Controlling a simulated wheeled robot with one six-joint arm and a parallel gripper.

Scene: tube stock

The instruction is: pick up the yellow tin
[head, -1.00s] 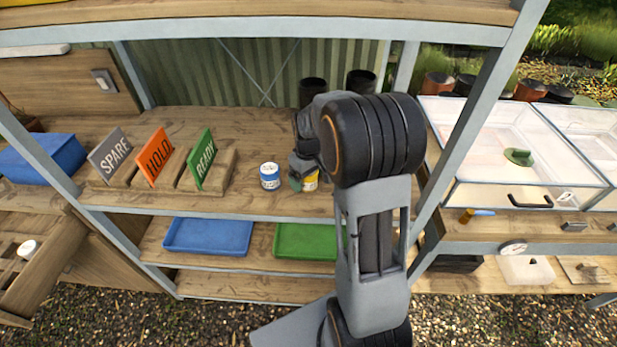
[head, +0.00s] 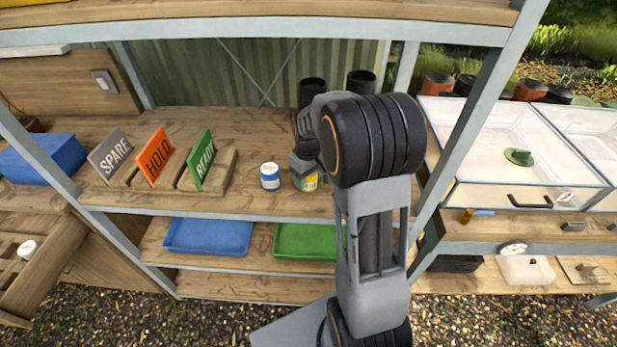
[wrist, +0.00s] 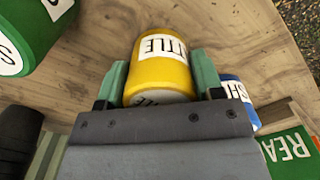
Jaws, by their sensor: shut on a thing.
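The yellow tin (wrist: 160,75) with a white label is between the two green fingers of my gripper (wrist: 162,85) in the wrist view. The fingers press on its sides, and the label is only partly readable. In the head view the yellow tin (head: 311,180) shows at the front of the middle shelf, partly covered by my gripper (head: 305,178). I cannot tell any gap between the tin and the shelf.
A blue-and-white tin (head: 270,176) stands close by on the left. A green tin (wrist: 35,30) is on the other side, hidden in the head view. READY (head: 205,158), HOLD (head: 156,158) and SPARE (head: 110,155) signs stand further left. A steel post (head: 480,105) rises at right.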

